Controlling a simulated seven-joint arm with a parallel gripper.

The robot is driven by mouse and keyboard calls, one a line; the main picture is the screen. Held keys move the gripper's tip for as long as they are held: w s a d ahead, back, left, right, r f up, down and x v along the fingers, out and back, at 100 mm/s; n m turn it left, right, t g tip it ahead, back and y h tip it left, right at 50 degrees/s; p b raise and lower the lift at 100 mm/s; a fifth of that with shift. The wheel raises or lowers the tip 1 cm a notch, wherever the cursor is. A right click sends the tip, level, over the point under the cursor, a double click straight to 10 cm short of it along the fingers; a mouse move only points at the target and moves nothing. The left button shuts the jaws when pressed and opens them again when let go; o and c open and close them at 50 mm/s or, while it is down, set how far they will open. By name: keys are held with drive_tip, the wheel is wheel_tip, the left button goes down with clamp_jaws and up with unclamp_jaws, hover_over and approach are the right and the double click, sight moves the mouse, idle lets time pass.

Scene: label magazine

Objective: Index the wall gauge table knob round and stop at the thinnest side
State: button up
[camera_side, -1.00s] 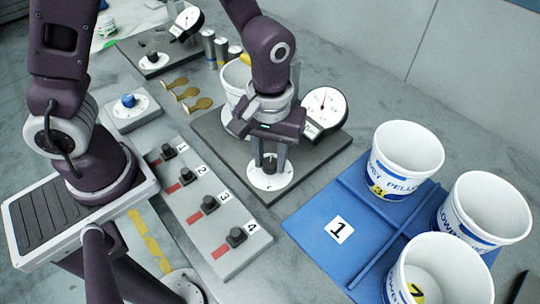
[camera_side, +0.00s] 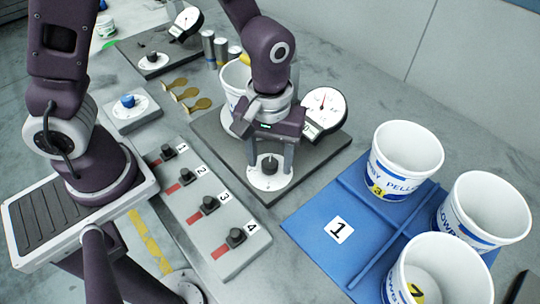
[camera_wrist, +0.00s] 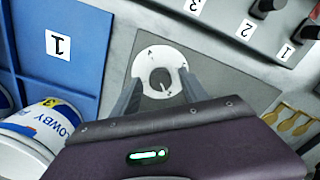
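The wall gauge table knob (camera_side: 269,165) is dark and stands at the centre of a white marked disc (camera_side: 262,182) on a dark grey plate. In the wrist view the knob (camera_wrist: 160,78) carries a pale pointer line. My gripper (camera_side: 271,168) is open, with one finger on each side of the knob and gaps between. The wrist view also shows my gripper's fingers (camera_wrist: 159,88) spread. The round gauge (camera_side: 324,106) with a red needle stands behind the disc. A white tub (camera_side: 234,76) is partly hidden behind my gripper.
A blue divided tray (camera_side: 312,233) with white tubs (camera_side: 407,150) is at the right. A grey strip with several dark knobs (camera_side: 209,205) runs at the front left. A blue knob (camera_side: 128,100), brass paddles (camera_side: 187,94) and a second gauge station (camera_side: 152,60) lie farther left.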

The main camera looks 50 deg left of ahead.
sight(269, 162)
wheel_tip(269, 162, up, 7)
drive_tip(key=shift+r, duration=0.2)
drive_tip(key=s+a+r+m+t, duration=0.5)
drive_tip(key=s+a+r+m, duration=0.1)
drive_tip(key=s+a+r, duration=0.5)
drive_tip(key=shift+s+r+m+t, duration=0.3)
drive_tip(key=shift+s+r+m, duration=0.15)
drive_tip(key=shift+r, duration=0.1)
